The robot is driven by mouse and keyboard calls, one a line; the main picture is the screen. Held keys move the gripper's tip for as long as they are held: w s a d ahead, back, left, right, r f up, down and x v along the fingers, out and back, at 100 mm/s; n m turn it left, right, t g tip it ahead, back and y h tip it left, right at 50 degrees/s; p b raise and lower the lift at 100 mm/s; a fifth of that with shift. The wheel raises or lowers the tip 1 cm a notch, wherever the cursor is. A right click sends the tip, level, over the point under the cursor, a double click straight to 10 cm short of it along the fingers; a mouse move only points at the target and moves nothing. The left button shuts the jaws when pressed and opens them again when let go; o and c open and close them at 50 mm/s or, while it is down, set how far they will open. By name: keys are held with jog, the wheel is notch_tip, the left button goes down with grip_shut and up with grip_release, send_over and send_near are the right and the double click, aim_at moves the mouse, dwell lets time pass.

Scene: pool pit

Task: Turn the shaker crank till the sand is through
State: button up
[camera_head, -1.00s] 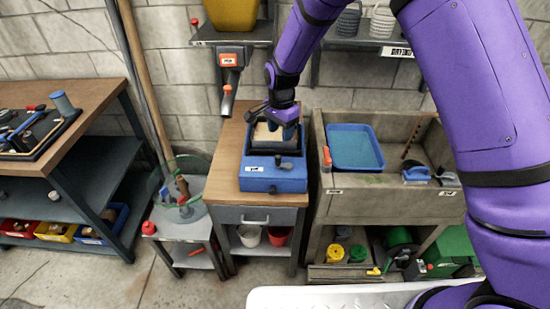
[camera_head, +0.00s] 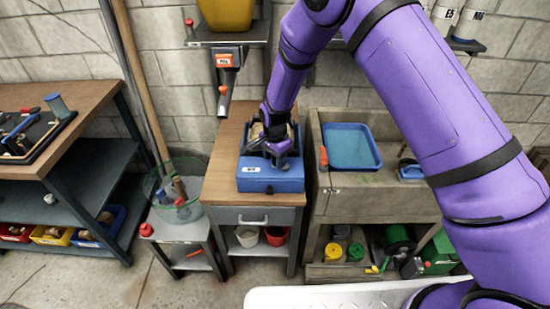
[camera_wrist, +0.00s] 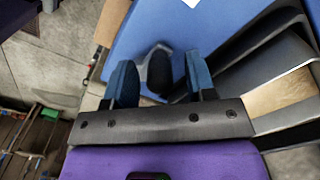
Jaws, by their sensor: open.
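The blue shaker box (camera_head: 290,182) stands on a wooden-topped cabinet, with a dark tray on it; pale sand (camera_wrist: 280,92) shows in the wrist view. The crank's dark rounded handle (camera_wrist: 158,72) stands up from the shaker's blue top. My gripper (camera_wrist: 160,80) is open, its two blue finger pads on either side of the handle, with a visible gap on each side. In the head view my gripper (camera_head: 278,153) is low over the front of the shaker and hides much of the tray and crank.
A sand-coloured bench with a blue tray (camera_head: 351,147) stands at the right. A small stand with a wire-rimmed tub (camera_head: 176,200) is at the left. A hopper spout (camera_head: 226,75) hangs behind the shaker, and a workbench (camera_head: 60,120) stands further left.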

jog(key=c, duration=0.9)
jog(key=shift+c, duration=0.2)
